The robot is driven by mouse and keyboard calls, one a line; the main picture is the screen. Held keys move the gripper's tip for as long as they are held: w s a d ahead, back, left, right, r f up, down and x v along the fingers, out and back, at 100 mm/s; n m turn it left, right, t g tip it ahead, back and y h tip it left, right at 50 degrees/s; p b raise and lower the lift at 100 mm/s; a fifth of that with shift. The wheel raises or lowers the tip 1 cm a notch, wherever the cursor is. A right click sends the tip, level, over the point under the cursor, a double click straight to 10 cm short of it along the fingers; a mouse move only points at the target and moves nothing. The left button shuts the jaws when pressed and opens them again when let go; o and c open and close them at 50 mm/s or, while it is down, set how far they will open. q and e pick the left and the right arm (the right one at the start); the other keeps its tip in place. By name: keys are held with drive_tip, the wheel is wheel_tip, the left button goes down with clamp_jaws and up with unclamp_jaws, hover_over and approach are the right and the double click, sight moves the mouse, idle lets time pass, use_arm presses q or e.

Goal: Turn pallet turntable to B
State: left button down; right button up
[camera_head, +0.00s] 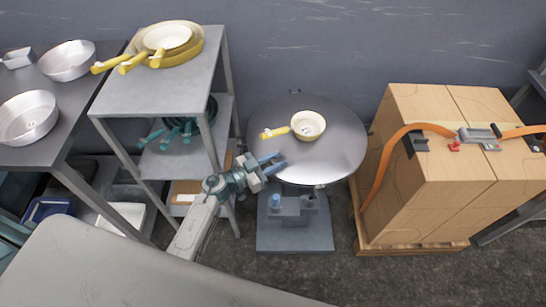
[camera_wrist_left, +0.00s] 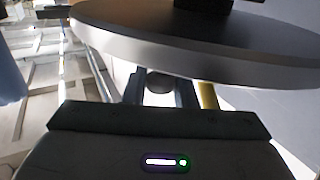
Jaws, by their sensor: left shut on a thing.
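The pallet turntable (camera_head: 340,150) is a round grey disc on a grey stand (camera_head: 295,238). A small cream pan (camera_head: 309,125) with a yellow handle pointing left sits on it. My left gripper (camera_head: 272,162) is at the disc's front left rim. In the left wrist view, my two fingers (camera_wrist_left: 160,90) close around a dark round knob (camera_wrist_left: 160,82) just below the disc's edge (camera_wrist_left: 200,58). No letter B is readable. My right gripper is not in view.
A grey shelf (camera_head: 160,85) with stacked yellow pans (camera_head: 165,40) stands left of the turntable. A strapped stack of wooden boxes (camera_head: 425,200) stands close on the right. A table with metal pans (camera_head: 28,117) is far left. Floor is open in front.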

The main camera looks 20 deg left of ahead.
use_arm(q)
drive_tip(key=c, duration=1.3)
unclamp_jaws()
drive_tip(key=shift+o, duration=0.2)
drive_tip(key=b+v, duration=0.1)
drive_tip(key=v, duration=0.9)
drive_tip(key=shift+s+a+b, duration=0.25)
drive_tip(key=shift+s+b, duration=0.05)
